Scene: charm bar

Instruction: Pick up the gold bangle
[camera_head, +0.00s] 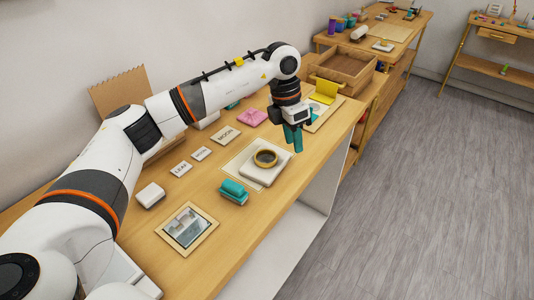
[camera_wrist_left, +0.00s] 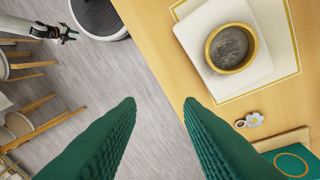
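The gold bangle (camera_head: 265,158) lies flat on a white square pad (camera_head: 252,174) near the front edge of the wooden counter. In the left wrist view the bangle (camera_wrist_left: 231,48) is a gold ring around a grey round centre, at the upper right. My left gripper (camera_head: 294,140) is above the counter's front edge, to the right of the bangle and apart from it. Its green fingers (camera_wrist_left: 160,103) are spread with nothing between them.
A teal block (camera_head: 233,191) and a framed picture (camera_head: 187,228) lie left of the pad. Small name cards (camera_head: 225,134) and a pink item (camera_head: 252,117) are behind it. A yellow card (camera_head: 325,90) stands at the right. A flower charm (camera_wrist_left: 254,119) lies near the pad.

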